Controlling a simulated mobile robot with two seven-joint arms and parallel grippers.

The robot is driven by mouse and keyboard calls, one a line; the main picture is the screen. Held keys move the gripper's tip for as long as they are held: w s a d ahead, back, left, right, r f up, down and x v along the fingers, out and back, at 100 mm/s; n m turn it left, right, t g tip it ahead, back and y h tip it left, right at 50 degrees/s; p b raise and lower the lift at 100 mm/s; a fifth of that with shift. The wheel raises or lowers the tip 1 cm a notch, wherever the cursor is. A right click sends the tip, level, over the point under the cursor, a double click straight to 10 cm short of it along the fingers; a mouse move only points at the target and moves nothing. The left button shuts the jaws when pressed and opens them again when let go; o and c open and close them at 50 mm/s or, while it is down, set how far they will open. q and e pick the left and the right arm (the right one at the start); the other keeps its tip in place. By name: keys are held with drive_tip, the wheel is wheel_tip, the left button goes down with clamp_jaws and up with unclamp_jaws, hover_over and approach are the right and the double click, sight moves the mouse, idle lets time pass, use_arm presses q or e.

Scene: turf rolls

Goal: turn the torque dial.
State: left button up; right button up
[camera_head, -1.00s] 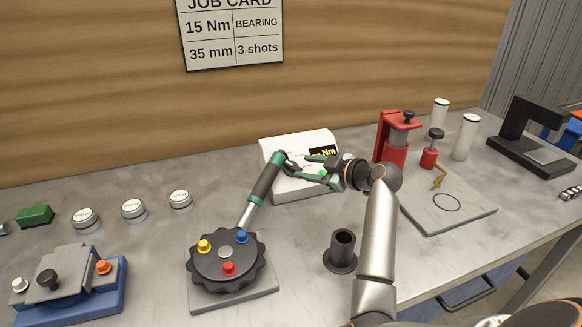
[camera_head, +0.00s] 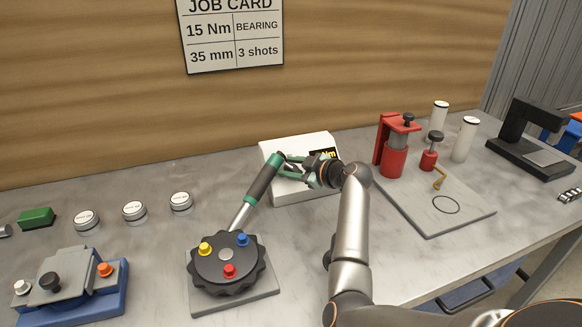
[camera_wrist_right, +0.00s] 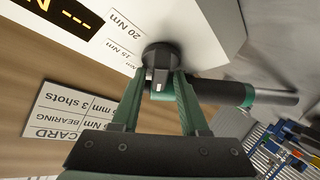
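The torque dial (camera_wrist_right: 160,54) is a dark round knob with a raised grip and a white mark, on the face of a white box (camera_head: 276,150). Printed labels (camera_wrist_right: 121,56) reading 15 Nm and 20 Nm sit beside it. My right gripper (camera_wrist_right: 163,82) has its green fingers on either side of the dial's raised grip and looks closed on it. In the head view my right gripper (camera_head: 291,166) is at the front of the box and hides the dial. My left gripper is not in view.
A green-and-black wrench handle (camera_head: 262,180) leans up close to my right gripper, from a black scalloped fixture (camera_head: 227,270) with coloured knobs. A red press (camera_head: 392,158) stands right on a grey plate (camera_head: 430,215). A job card (camera_head: 230,38) hangs on the wall.

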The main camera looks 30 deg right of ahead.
clamp_jaws()
drive_tip(key=shift+d, duration=0.1)
idle(0.3)
